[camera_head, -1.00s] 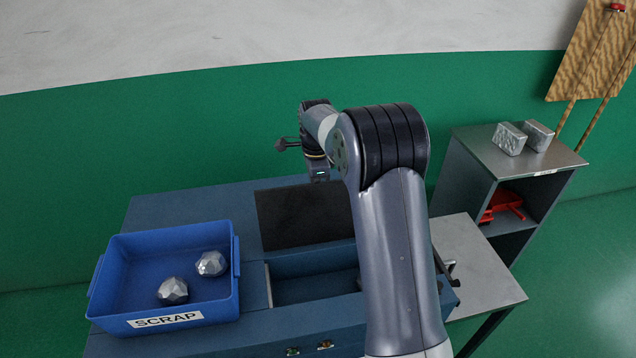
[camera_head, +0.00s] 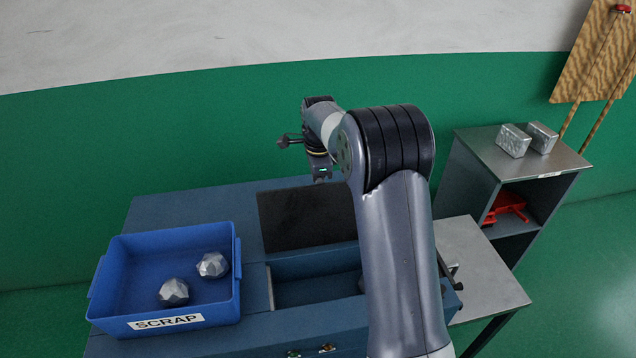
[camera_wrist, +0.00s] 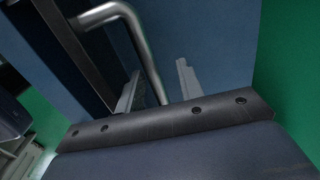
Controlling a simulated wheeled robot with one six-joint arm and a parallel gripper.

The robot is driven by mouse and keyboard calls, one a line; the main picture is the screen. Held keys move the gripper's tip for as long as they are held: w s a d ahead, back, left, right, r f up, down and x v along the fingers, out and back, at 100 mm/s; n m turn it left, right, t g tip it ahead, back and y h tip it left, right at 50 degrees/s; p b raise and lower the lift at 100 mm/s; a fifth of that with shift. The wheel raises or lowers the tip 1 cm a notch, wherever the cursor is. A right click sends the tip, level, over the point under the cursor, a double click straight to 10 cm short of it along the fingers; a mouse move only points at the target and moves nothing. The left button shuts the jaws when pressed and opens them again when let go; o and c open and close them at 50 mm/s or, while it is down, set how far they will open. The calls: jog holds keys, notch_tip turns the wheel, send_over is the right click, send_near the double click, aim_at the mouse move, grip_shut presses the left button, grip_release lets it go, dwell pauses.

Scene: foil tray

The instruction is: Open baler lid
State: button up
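The baler is a blue bench-like machine (camera_head: 180,205) with an open rectangular chamber (camera_head: 315,288). Its dark lid panel (camera_head: 305,218) stands raised at the back of the chamber. My gripper (camera_head: 322,177) is above and behind the lid's upper edge, partly hidden by my arm in the head view. In the wrist view, my gripper (camera_wrist: 158,90) has its two fingers apart, with a bent metal bar handle (camera_wrist: 147,55) reaching between or just beyond them. The fingers do not look closed on the bar. Contact cannot be told.
A blue SCRAP bin (camera_head: 165,322) with two foil balls (camera_head: 212,265) stands on the left. A grey side table (camera_head: 480,275) and a shelf cabinet (camera_head: 540,165) with two foil blocks (camera_head: 514,140) stand on the right. A green wall is behind.

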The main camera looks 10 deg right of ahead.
notch_tip(320, 180, up, 10)
jog(key=b, duration=0.1)
jog(key=shift+s, duration=0.35)
